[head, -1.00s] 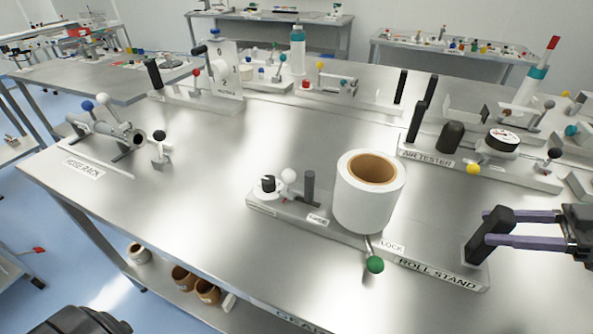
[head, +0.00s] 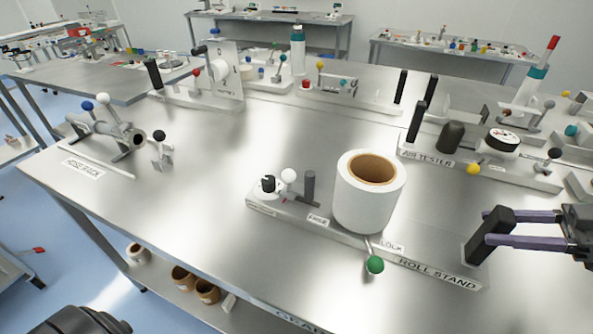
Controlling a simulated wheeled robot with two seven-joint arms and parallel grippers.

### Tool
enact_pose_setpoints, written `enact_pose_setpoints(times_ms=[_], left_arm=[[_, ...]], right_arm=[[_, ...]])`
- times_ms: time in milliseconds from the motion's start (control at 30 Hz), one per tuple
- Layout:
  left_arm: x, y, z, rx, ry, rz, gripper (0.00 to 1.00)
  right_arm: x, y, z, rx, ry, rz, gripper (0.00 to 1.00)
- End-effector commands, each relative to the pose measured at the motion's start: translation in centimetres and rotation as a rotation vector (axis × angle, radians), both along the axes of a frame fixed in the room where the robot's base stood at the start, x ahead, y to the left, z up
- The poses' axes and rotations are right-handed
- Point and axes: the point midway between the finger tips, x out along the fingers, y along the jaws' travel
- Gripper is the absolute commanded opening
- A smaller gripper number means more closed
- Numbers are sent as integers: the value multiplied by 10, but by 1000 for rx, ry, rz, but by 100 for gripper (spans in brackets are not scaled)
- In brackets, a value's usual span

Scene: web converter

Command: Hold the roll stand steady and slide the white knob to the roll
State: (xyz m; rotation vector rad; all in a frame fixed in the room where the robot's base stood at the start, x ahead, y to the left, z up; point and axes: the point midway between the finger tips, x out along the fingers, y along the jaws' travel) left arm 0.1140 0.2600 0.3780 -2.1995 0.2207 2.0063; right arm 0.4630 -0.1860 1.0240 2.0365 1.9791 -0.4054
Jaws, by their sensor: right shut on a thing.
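The roll stand (head: 437,268) is a long grey base on the steel table, with a label reading ROLL STAND. A white roll (head: 368,204) with a brown core stands upright on it. The white knob (head: 289,176) is at the stand's left part, left of a dark grey post (head: 309,186) and apart from the roll. A green-balled lever (head: 375,264) marked LOCK sticks out in front of the roll. My right gripper (head: 490,232) is shut on the black upright handle (head: 488,236) at the stand's right end. My left gripper is not in view.
A labelled rack with pipes (head: 115,138) stands at the left of the table (head: 225,200). The air tester (head: 430,158) stands behind the roll stand at right. The table left of the roll stand is clear. Brown rolls (head: 207,291) lie on a shelf below.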

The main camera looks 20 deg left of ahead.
Motion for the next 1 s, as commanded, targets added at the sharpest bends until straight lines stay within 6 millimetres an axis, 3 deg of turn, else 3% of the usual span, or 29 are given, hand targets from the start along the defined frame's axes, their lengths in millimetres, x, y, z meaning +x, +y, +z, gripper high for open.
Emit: enact_pose_setpoints(times_ms=[367, 1000], left_arm=[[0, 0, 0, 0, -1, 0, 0], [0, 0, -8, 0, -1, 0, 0]], right_arm=[[1, 1, 4, 11, -3, 0, 0], [-1, -1, -12, -10, 9, -3, 0]])
